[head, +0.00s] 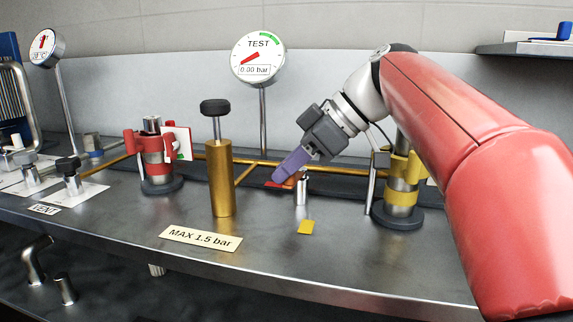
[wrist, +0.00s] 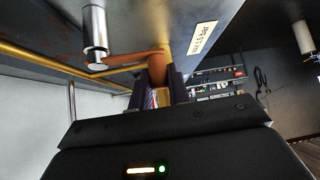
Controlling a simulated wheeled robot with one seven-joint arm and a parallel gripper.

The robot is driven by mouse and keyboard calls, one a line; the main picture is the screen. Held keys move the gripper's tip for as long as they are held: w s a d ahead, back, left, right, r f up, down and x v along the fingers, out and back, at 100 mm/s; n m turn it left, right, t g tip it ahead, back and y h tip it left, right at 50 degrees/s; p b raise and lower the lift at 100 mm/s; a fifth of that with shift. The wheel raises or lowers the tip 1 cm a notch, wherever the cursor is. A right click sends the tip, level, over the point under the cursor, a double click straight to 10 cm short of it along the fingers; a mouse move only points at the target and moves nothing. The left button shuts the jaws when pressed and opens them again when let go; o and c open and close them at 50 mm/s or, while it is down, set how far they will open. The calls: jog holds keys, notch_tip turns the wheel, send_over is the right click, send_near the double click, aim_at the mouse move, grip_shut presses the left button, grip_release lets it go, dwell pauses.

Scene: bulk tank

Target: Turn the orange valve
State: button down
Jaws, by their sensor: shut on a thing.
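The orange valve has a silver post (head: 302,191) on the bench and an orange lever. In the head view my gripper (head: 281,178) reaches down from the right, and its purple fingers hide most of the lever just left of the post. In the wrist view the silver post (wrist: 94,28) is at upper left, and the orange lever (wrist: 130,59) runs from it to the right. There my gripper (wrist: 158,82) is shut on the orange end of the lever, with one dark finger on each side.
A brass cylinder (head: 222,180) with a black knob stands left of my gripper. A red-clamped post (head: 158,165) and a yellow-clamped post (head: 401,195) flank the area. A gauge (head: 258,57) behind reads 0.00 bar.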

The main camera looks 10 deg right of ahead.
jog(key=shift+r, duration=0.1)
jog(key=c, duration=1.3)
grip_release()
jog(key=p+v, duration=0.2)
jog(key=v, duration=0.5)
jog(key=shift+s+d+r+p, duration=0.1)
jog(key=shift+d+r+p, duration=0.1)
jog(key=shift+d+p, duration=0.15)
